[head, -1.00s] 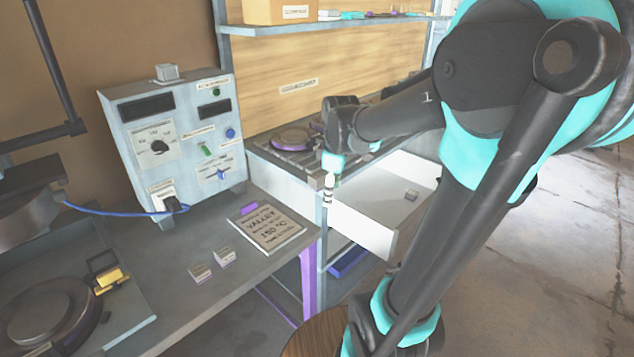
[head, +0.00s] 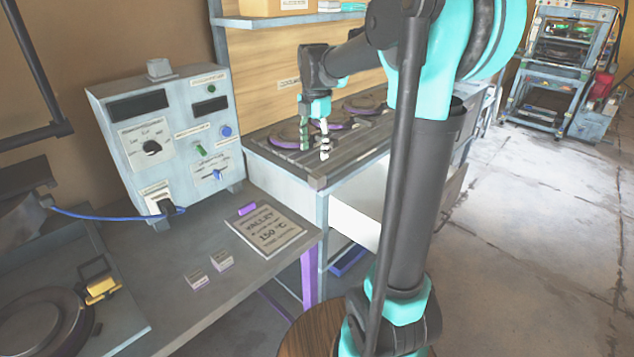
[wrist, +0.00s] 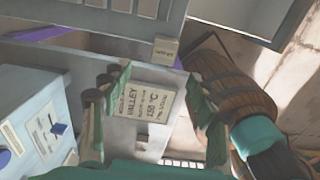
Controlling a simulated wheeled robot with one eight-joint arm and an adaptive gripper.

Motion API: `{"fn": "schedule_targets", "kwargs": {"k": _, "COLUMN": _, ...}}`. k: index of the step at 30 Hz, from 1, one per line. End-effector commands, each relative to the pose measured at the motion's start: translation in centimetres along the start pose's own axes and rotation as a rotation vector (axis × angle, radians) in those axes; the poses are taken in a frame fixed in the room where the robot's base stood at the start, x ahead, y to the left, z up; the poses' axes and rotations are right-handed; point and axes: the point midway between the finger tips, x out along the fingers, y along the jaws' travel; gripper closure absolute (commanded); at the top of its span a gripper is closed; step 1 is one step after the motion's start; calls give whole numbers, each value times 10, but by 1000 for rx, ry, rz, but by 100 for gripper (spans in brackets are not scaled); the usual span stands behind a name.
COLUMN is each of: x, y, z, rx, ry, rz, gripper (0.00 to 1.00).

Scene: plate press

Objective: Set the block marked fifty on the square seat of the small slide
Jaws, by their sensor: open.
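Two small pale blocks, a left one (head: 197,279) and a right one (head: 221,262), sit on the grey bench (head: 165,325). Their markings are too small to read, so I cannot tell which is marked fifty. A small grey square piece (head: 159,69) stands on top of the control box (head: 165,130). I cannot make out the small slide or its square seat for certain. My gripper (head: 315,146) is open in front of the round hotplates, with nothing seen between its fingers. In the wrist view, its open fingers (wrist: 152,85) frame the bench card.
Hotplates (head: 357,104) are on the cabinet behind. An open white drawer (head: 355,218) juts out, partly behind my arm. A blue cable (head: 105,217) crosses the left.

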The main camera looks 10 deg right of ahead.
Motion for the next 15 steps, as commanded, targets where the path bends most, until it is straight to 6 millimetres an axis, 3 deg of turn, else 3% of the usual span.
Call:
{"fn": "schedule_targets", "kwargs": {"k": 6, "x": 42, "y": 0, "z": 0, "rx": 1, "ry": 0, "rz": 0, "gripper": 40}}
{"fn": "schedule_targets", "kwargs": {"k": 15, "x": 65, "y": -1, "z": 1, "rx": 2, "ry": 0, "rz": 0, "gripper": 40}}
